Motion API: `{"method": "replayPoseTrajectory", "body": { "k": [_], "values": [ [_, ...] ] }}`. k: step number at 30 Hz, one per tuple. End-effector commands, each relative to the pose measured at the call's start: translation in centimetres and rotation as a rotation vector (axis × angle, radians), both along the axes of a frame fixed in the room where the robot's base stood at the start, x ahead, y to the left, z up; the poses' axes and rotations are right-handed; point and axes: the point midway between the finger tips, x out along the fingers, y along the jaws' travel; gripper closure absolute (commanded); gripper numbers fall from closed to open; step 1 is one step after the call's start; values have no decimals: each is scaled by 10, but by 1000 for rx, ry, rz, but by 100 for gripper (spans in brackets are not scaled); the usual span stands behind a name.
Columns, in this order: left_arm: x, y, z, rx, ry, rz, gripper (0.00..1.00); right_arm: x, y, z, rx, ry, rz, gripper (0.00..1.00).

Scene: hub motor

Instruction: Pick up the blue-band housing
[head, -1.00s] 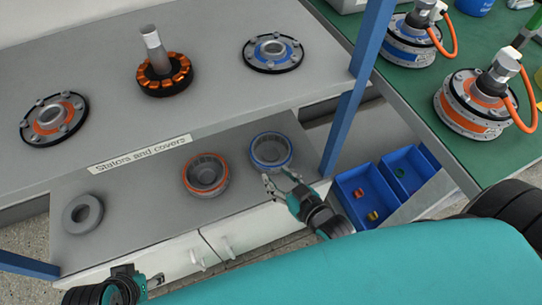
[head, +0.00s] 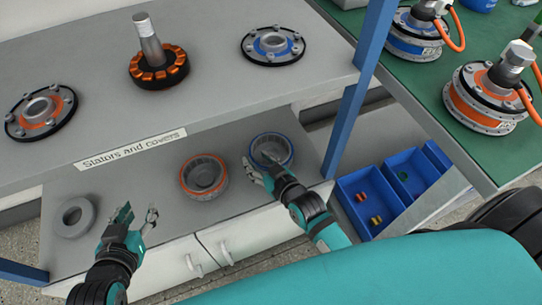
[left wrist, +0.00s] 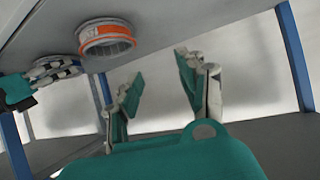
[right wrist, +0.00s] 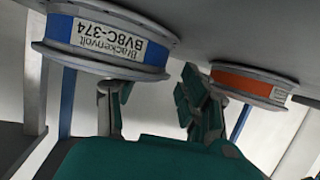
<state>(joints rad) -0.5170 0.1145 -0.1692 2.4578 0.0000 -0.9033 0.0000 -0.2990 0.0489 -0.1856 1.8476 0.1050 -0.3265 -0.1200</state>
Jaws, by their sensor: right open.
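The blue-band housing (head: 288,142) is a grey open ring on the lower shelf, right of the orange-band housing (head: 204,176). In the right wrist view, the blue-band housing (right wrist: 105,45) fills the upper left with a white label. My right gripper (head: 260,169) is open at its near left wall; one finger overlaps the housing in the picture, and I cannot tell whether it touches. It also shows in the right wrist view (right wrist: 150,95). My left gripper (head: 138,214) is open and empty over the shelf's front, between the plain grey ring (head: 74,216) and the orange-band housing.
The upper shelf (head: 210,90) overhangs the lower shelf's back and holds two covers and a stator. A blue post (head: 345,125) stands right of the housing. Blue bins (head: 352,190) lie further right. The orange-band housing is close to my right gripper.

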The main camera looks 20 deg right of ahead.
Motion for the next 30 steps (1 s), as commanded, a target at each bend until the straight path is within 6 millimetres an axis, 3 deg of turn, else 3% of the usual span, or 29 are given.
{"method": "replayPoseTrajectory", "body": {
  "k": [7, 16, 26, 30],
  "values": [
    [20, -10, 28, -43, -186, -13, 60, 19, 4, -7, -1, -1, 0, 56],
    [22, -11, 33, -49, -209, -15, 60, 21, 5, -8, -1, 0, 0, 56],
    [22, -11, 33, -48, -208, -14, 60, 21, 5, -8, -1, 0, 0, 98],
    [22, -11, 33, -48, -208, -14, 60, 21, 5, -8, -1, 0, 0, 100]
  ]
}}
